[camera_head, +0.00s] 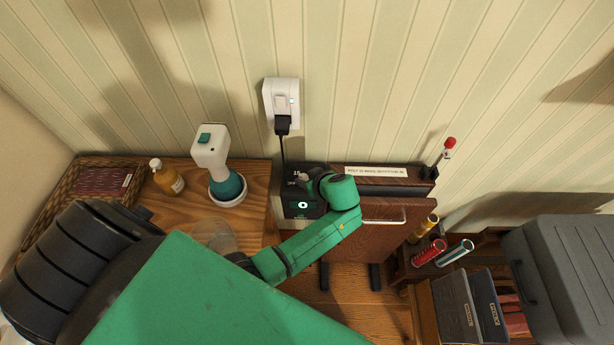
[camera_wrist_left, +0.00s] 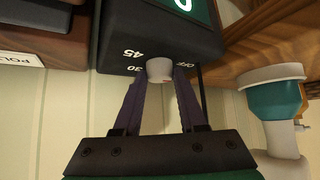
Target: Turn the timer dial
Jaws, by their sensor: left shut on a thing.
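The timer (camera_head: 301,208) is a black box with a lit "0" on its front, standing by the wall at the right end of the wooden table. In the left wrist view the timer (camera_wrist_left: 135,38) shows the marks 30, 45 and OFF around a small pale dial (camera_wrist_left: 160,70). My left gripper (camera_head: 306,181) is over the top of the timer. In the left wrist view the gripper's dark fingers (camera_wrist_left: 159,78) are shut on the dial, one on each side. The fingers hide part of the dial, so I cannot tell its exact setting. My right gripper is out of view.
A white and teal device (camera_head: 212,150) stands left of the timer, near an amber bottle (camera_head: 167,177) and a wicker basket (camera_head: 66,190). A white wall outlet (camera_head: 282,100) holds a plug with a cord. A wooden cabinet (camera_head: 378,235) stands close on the right.

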